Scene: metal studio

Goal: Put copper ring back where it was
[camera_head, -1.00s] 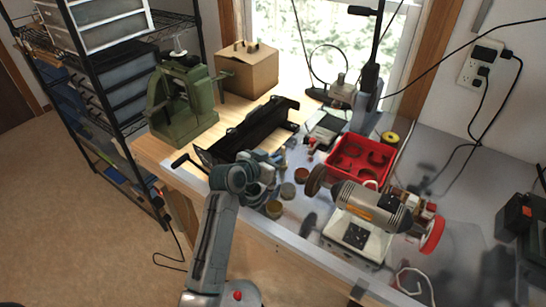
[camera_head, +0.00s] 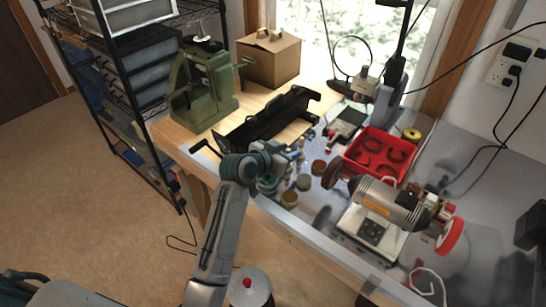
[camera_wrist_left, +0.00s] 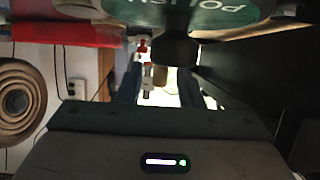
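I cannot make out the copper ring for certain in either view. My left gripper (camera_head: 285,158) is low over the front of the bench, between the black tool rack and the small jars. In the left wrist view two dark bluish fingers (camera_wrist_left: 160,88) stand apart with a bright gap between them, and nothing shows clasped there. A red tray (camera_head: 352,158) holds curved dark reddish pieces, too small to identify. A round green lid reading "POLISH" (camera_wrist_left: 215,14) is close above in the wrist view. My right gripper does not show.
A bench grinder (camera_head: 385,205) stands right of the jars (camera_head: 305,181). The black rack (camera_head: 268,120), a green press (camera_head: 205,90) and a cardboard box (camera_head: 268,58) are at the left and back. A grinder wheel (camera_wrist_left: 18,102) shows in the wrist view.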

